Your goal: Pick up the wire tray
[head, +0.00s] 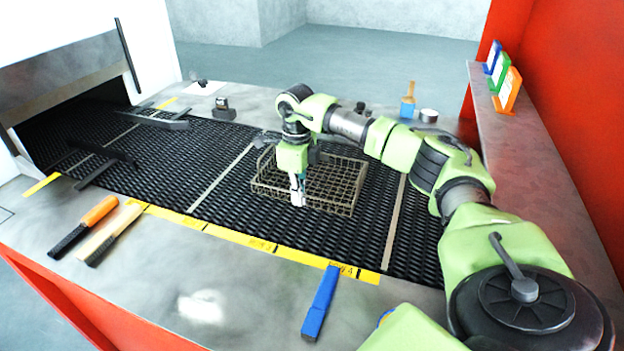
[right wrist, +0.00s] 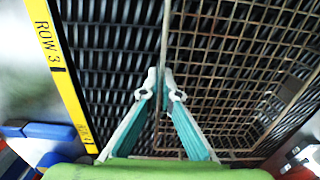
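The wire tray (head: 340,183) is a shallow rectangular basket of brownish wire mesh. It rests on the black mesh belt (head: 215,150), right of the belt's middle. My right gripper (head: 298,195) points down at the tray's near side in the head view. In the right wrist view its fingertips (right wrist: 163,88) are close together, one on each side of the near rim wire, and look shut on it. The tray's mesh floor (right wrist: 235,60) spreads to the right there. My arm hides part of the tray's far side. My left gripper is not in view.
Yellow row labels (head: 240,238) line the belt's near edge. A blue-handled tool (head: 321,303), an orange-handled tool (head: 85,225) and a wooden-handled one (head: 113,235) lie on the near metal ledge. A silver can (head: 429,115) stands behind. A dark tunnel opening is at left.

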